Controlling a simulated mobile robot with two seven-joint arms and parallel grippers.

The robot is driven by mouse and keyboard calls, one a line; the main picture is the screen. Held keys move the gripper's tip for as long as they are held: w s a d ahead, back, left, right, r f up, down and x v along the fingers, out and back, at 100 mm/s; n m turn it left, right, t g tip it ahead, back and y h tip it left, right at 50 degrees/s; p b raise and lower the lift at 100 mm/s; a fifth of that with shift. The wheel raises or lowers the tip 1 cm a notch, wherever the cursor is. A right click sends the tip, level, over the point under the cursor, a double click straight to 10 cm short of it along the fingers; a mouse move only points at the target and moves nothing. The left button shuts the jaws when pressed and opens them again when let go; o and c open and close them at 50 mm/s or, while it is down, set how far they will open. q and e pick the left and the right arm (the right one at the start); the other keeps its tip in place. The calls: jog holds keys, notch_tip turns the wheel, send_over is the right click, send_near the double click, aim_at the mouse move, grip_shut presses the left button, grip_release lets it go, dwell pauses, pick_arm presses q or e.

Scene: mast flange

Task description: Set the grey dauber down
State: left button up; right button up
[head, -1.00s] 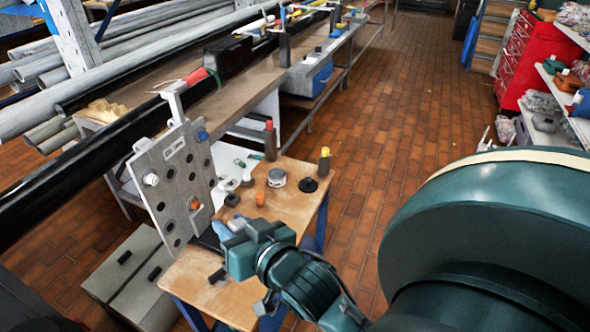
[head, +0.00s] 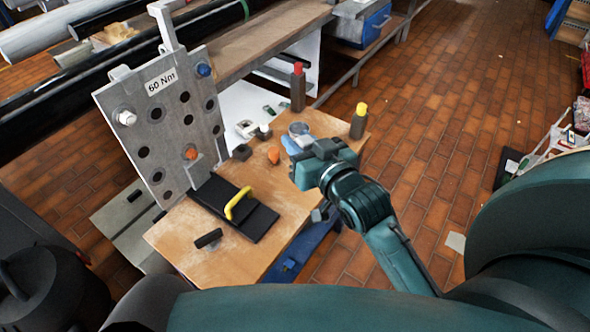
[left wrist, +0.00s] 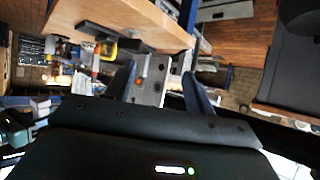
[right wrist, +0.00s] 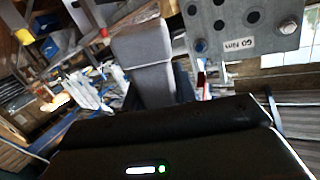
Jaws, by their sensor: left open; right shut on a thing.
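My right gripper (head: 300,160) is over the right part of the wooden bench top (head: 185,240), pointing left in the head view. In the right wrist view it is shut on the grey dauber (right wrist: 150,72), a grey block with a rounded, stepped end. In the head view the gripper mostly hides the dauber, and I cannot tell its height above the bench. My left gripper (left wrist: 158,88) shows only in its wrist view, with its two fingers apart and nothing between them. The flange plate (head: 165,125), with holes and a 60 Nm label, stands left of the bench.
A black pad (head: 225,205) with a yellow handle (head: 238,203) lies before the plate. Behind the right gripper stand a red-topped post (head: 298,88), a yellow-topped post (head: 358,121) and a round tin (head: 298,129). A small black block (head: 208,238) lies near the front.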

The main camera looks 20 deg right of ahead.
jog(key=w+d+f+n+t+y+b, duration=0.1)
jog(key=w+d+f+b, duration=0.2)
jog(key=w+f+b, duration=0.3)
jog(key=w+d+f+n+b, duration=0.1)
jog(key=w+d+f+b, duration=0.3)
jog(key=f+b, duration=0.3)
notch_tip(320, 180, down, 8)
jog(key=b, duration=0.4)
jog(key=shift+a+f, duration=0.1)
jog(key=shift+f, duration=0.1)
pick_arm(q)
notch_tip(320, 180, down, 9)
jog(key=d+m+t+h, duration=0.1)
jog(key=d+t, duration=0.1)
jog(key=d, duration=0.1)
jog(key=shift+w+m+h, duration=0.15)
jog(key=shift+m+h, duration=0.15)
pick_arm(e)
jog(key=shift+s+f, duration=0.1)
jog(key=shift+f, duration=0.15)
jog(key=shift+f+b, duration=0.15)
jog(key=shift+b, duration=0.15)
jog(key=o, duration=1)
jog(key=shift+c, duration=0.2)
pick_arm(q)
jog(key=shift+r, duration=0.1)
